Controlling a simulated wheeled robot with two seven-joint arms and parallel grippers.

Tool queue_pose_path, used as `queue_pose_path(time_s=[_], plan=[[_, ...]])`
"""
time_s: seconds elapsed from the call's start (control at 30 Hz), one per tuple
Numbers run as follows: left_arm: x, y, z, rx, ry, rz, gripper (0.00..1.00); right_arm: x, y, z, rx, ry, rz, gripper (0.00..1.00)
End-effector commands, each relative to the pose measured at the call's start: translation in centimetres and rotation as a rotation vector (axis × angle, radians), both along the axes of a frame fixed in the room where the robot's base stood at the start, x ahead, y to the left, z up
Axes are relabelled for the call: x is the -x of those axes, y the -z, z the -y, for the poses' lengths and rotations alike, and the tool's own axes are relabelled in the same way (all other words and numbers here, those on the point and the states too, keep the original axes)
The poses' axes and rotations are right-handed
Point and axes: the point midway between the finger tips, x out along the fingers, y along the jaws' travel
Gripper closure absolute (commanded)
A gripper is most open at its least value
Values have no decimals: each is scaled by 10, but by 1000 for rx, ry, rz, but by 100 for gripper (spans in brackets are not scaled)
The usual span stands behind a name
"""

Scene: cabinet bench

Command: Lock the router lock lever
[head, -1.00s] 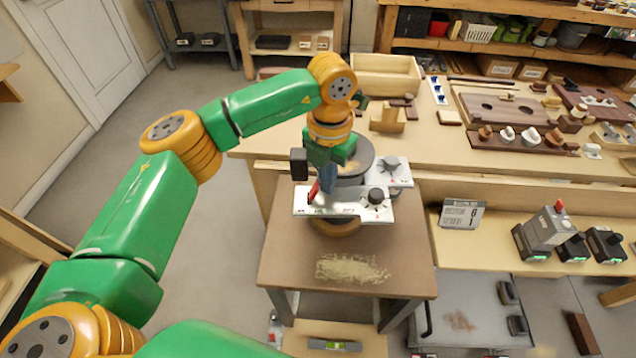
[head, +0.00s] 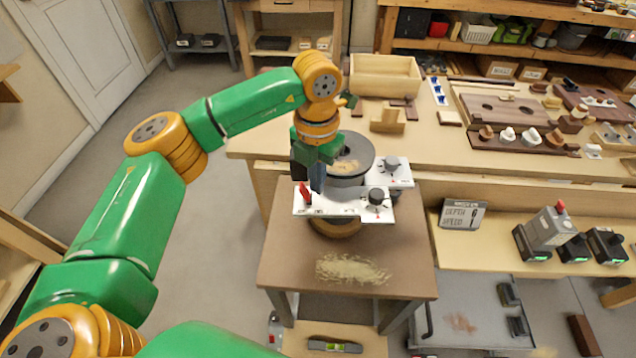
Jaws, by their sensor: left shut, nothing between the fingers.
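The router (head: 350,178) stands on a small brown table, with a dark round body and a white front panel (head: 338,205). The red lock lever (head: 305,194) is at the left end of the panel and looks roughly upright, leaning slightly. A black knob (head: 376,196) is on the panel's right, and a second knob (head: 393,164) sits on a rear white plate. My left gripper (head: 317,186) points down just right of the red lever, over the panel. It is shut and empty; whether it touches the lever I cannot tell. My right gripper is not in view.
The small table (head: 410,265) carries a patch of sawdust (head: 350,269) in front of the router. The workbench behind holds a wooden box (head: 385,75) and wooden parts. A sign reading depth and speed (head: 462,215) stands to the right, near battery chargers (head: 570,246).

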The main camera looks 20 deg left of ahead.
Motion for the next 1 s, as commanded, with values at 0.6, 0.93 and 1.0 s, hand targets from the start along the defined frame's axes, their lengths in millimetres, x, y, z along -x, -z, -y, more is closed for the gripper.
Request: queue_pose_path(time_s=[0.6,0.93,1.0], plan=[[-4,-31,10,0,-1,0,100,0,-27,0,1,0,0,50],[-4,-70,10,0,0,0,100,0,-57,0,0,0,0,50],[-4,-78,10,0,0,0,100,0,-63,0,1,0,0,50]])
